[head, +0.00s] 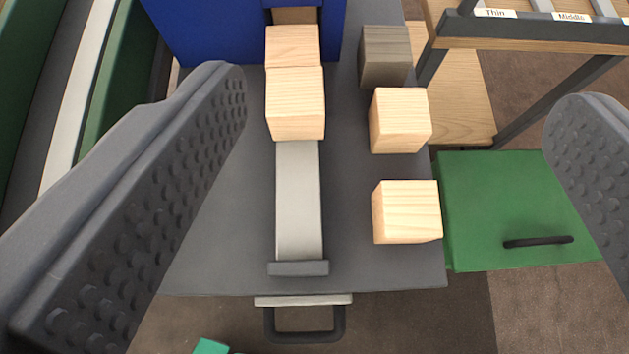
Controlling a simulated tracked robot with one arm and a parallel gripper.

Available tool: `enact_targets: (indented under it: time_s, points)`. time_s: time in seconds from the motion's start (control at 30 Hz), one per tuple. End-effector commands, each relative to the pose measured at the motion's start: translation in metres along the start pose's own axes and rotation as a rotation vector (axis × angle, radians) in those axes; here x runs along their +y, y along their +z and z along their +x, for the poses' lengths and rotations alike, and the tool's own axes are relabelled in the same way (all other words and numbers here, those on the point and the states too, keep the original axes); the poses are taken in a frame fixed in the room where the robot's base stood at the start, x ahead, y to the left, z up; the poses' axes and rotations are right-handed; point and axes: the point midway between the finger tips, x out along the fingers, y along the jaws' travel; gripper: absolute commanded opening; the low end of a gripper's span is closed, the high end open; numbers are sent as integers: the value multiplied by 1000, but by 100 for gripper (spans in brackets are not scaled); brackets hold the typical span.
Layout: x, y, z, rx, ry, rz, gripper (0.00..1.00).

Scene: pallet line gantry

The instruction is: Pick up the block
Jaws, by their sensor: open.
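Several wooden blocks show in the head view. One pale block (406,212) sits at the right front of the grey table, and another pale block (399,120) sits behind it. A darker grey-brown block (385,56) is further back on the right. Two pale blocks stand in line on the light strip: a nearer block (295,103) and one behind it (292,45). My gripper (405,120) is open and empty, its studded fingers wide apart at the left and right of the view. The blocks appear between the fingers; their distance from them is hard to tell.
The grey table (226,220) carries a light strip (299,195) ending in a dark stop (298,268). A blue housing (215,30) stands behind. A green panel with a black handle (510,200) is at right, below a labelled rack (540,32). Green rails run at left.

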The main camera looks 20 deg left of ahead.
Motion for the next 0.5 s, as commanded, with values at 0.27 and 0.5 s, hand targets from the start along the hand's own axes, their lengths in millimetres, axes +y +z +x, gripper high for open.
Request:
enact_targets:
  time_s: [0.27, 0.5]
  points:
    - [-40, 103, 64, -8, -153, -15, 78]
    - [-50, 114, 84, 2, -178, -15, 78]
